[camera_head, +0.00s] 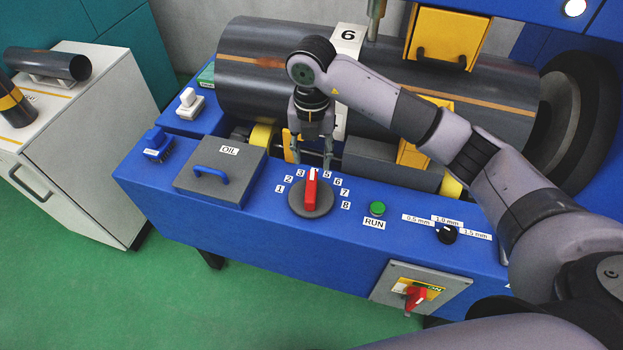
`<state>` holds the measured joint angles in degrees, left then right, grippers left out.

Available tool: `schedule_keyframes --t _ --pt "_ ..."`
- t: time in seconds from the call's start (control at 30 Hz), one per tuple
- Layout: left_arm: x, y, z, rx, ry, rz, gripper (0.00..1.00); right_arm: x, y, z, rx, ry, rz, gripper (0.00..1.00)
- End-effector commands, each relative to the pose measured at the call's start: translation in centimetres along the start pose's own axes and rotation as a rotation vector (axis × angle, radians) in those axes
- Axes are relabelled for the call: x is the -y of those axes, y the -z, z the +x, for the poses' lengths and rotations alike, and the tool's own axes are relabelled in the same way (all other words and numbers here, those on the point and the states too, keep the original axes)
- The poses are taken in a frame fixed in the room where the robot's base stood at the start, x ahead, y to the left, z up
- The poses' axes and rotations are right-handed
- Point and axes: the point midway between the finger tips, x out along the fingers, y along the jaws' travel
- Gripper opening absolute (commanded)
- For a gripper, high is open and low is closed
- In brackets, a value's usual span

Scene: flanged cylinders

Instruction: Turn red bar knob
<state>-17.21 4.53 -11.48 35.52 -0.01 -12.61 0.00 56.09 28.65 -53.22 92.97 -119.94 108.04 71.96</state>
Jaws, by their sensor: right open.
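The red bar knob (310,188) stands on a dark round dial (298,203) on the blue machine's top. Numbers from 1 to 8 ring the dial. The bar points away from me, toward the labels between 3 and 5, with its far end at the spot of the 4. My right gripper (313,160) hangs just beyond and above the knob, pointing down. Its two fingers are apart with nothing between them. Its right finger overlaps the view close to the bar's far end; I cannot tell if they touch. My left gripper is not in view.
A grey OIL lid (222,170) with a blue handle lies left of the dial. A green RUN button (377,208) and a small black knob (446,235) lie right. A large dark cylinder (250,75) lies behind. A red switch (415,298) is on the front.

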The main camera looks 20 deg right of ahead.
Motion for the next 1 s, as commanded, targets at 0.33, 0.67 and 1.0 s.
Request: schedule_keyframes --t 0.33,0.67,1.0 --pt "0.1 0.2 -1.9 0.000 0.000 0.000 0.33 -0.1 0.1 7.2 -0.004 0.000 -0.002 0.42" --pt "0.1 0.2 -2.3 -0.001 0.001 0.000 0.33 -0.1 0.0 10.5 0.000 -0.002 -0.002 0.42" --pt "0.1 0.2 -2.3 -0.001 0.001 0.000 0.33 -0.1 0.0 10.6 0.000 -0.002 -0.002 0.37"
